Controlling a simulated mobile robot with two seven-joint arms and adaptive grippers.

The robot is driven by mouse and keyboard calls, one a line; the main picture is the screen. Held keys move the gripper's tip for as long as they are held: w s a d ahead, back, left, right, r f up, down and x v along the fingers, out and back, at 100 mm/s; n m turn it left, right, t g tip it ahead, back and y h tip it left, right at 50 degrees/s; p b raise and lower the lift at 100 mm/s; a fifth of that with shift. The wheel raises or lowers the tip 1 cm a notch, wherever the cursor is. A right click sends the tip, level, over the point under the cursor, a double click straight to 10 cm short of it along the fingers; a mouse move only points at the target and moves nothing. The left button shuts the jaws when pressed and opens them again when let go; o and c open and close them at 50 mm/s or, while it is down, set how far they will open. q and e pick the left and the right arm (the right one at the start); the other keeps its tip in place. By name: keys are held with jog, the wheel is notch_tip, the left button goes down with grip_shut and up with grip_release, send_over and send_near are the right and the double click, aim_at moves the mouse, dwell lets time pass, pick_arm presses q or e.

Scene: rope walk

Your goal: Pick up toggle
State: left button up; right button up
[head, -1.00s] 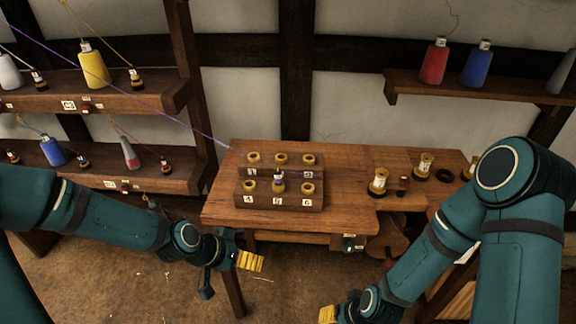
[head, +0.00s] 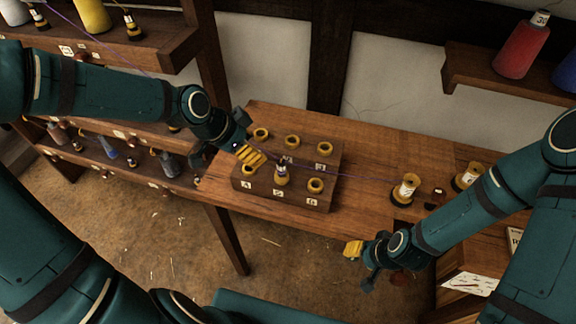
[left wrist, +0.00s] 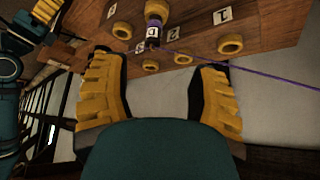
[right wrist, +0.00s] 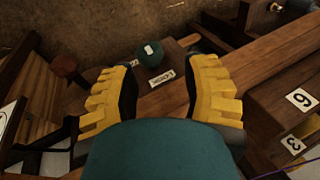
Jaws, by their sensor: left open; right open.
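The toggle, a small dark peg with a pale band and purple thread, stands upright in the front middle ring of the numbered wooden block (head: 300,197). I see the toggle in the head view (head: 282,172) and at the top of the left wrist view (left wrist: 156,12). My left gripper (head: 250,156) is open and empty, over the block's left side, to the left of the toggle and apart from it. Its yellow fingers also frame the left wrist view (left wrist: 160,88). My right gripper (head: 358,252) is open and empty, off the table's front edge.
The purple thread (left wrist: 250,64) stretches both ways from the toggle. Yellow-ended spools (head: 406,189) stand on the bench (head: 365,160) to the right. Shelves with cones are at left and upper right. A green round thing (right wrist: 149,52) lies near a small label in the right wrist view.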

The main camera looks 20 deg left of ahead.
aim_at(278, 166)
pick_arm(q)
jog(key=b+x, duration=0.2)
jog(key=x, duration=0.1)
jog(key=b+x, duration=0.3)
jog(key=x, duration=0.1)
jog(key=shift+s+f, duration=0.2)
jog(key=shift+w+d+f, duration=0.15)
jog(key=shift+w+f, duration=0.05)
jog(key=shift+f, duration=0.1)
jog(key=b+x, duration=0.2)
jog(key=x, duration=0.1)
jog(key=b+x, duration=0.1)
jog(key=shift+s+d+f+b, duration=0.2)
jog(key=shift+d+b, duration=0.1)
jog(key=shift+d, duration=0.1)
jog(key=shift+w+d+f, duration=0.2)
jog(key=shift+f, duration=0.1)
pick_arm(e)
notch_tip(278, 166, down, 10)
jog(key=s, duration=0.2)
jog(key=shift+a+r+g, duration=0.15)
jog(key=shift+a+g, duration=0.1)
jog(key=shift+g, duration=0.05)
pick_arm(q)
jog(key=shift+o, duration=0.3)
pick_arm(e)
jog(key=shift+s, duration=0.1)
pick_arm(q)
grip_shut()
